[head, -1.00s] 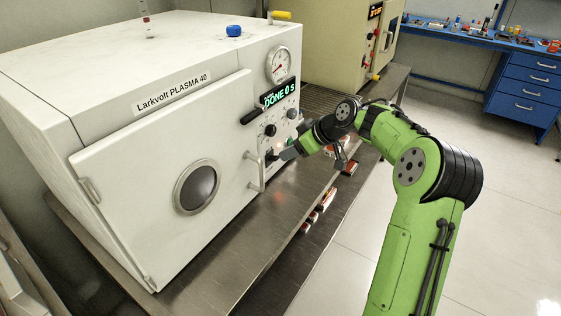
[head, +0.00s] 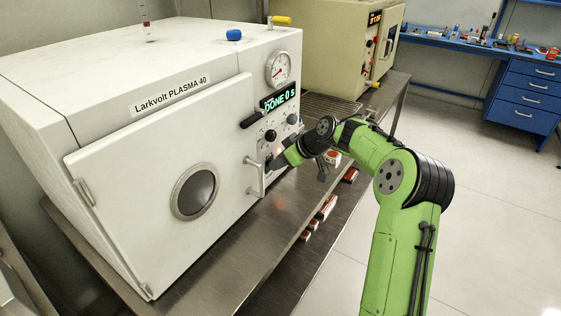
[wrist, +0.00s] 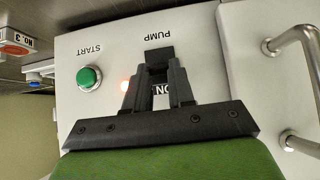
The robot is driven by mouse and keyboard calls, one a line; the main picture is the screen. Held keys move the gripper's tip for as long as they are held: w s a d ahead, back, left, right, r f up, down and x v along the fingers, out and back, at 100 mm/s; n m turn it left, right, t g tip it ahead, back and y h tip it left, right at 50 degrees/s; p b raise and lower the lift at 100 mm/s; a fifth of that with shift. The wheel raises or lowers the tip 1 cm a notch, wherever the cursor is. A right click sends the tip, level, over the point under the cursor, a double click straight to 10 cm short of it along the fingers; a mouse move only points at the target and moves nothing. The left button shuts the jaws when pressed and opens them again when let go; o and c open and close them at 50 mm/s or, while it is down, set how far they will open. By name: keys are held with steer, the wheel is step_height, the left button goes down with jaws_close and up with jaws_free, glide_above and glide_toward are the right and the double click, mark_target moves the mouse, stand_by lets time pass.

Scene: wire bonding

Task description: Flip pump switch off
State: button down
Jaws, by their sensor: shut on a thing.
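The pump switch (wrist: 158,55) is a black piece under the PUMP label on the white panel, upside down in the wrist view. My gripper (wrist: 160,72) has its two dark fingers at the switch, one on each side, shut on it. Part of an ON label shows between the fingers. In the head view my gripper (head: 273,164) is at the lower front panel of the white plasma machine (head: 215,120), and hides the switch there. The machine's display (head: 280,99) reads DONE 0 S.
A green START button (wrist: 89,78) and a glowing reddish lamp (wrist: 126,86) are beside the switch. The door handle (head: 257,178) stands out close to my gripper. A round gauge (head: 278,69) is above. Small boxes lie on the lower shelf.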

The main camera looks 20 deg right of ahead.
steer(key=shift+f, duration=0.1)
steer(key=shift+s+d+f+t+y+b, duration=0.15)
steer(key=shift+f+t+y+b, duration=0.4)
steer(key=shift+t, duration=0.45)
steer(key=shift+s+f+t+y+b, duration=0.1)
steer(key=shift+f+t+y+b, duration=0.25)
steer(key=shift+t+y+b, duration=0.45)
steer(key=shift+s+d+f+t+y+b, duration=0.2)
steer(key=shift+f+t+y, duration=0.3)
steer(key=shift+t, duration=0.7)
steer(key=shift+a, duration=0.1)
steer(key=c, duration=1)
jaws_free()
steer(key=shift+o, duration=0.2)
